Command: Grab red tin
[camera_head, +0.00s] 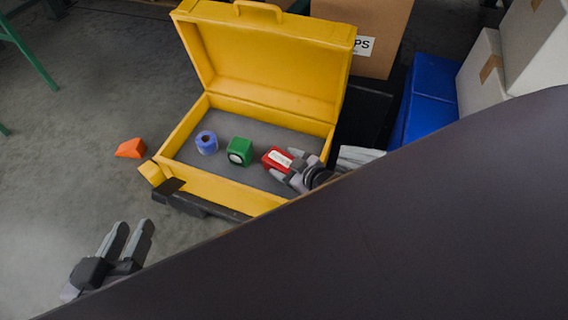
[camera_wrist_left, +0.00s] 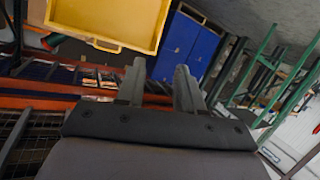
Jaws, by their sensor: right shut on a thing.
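The red tin (camera_head: 272,158) with a pale label is inside the open yellow case (camera_head: 227,190), towards its right side. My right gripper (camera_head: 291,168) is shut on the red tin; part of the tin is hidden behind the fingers. My left gripper (camera_head: 130,232) is open and empty, over the floor in front of and left of the case. Its two fingers also show apart in the left wrist view (camera_wrist_left: 160,85), with nothing between them.
In the case are a blue roll-shaped thing (camera_head: 206,142) and a green block (camera_head: 240,151). An orange piece (camera_head: 131,148) lies on the floor left of the case. A cardboard box (camera_head: 375,25), a blue container (camera_head: 431,90) and pale boxes (camera_head: 483,65) stand at the right. A large dark surface hides the lower right.

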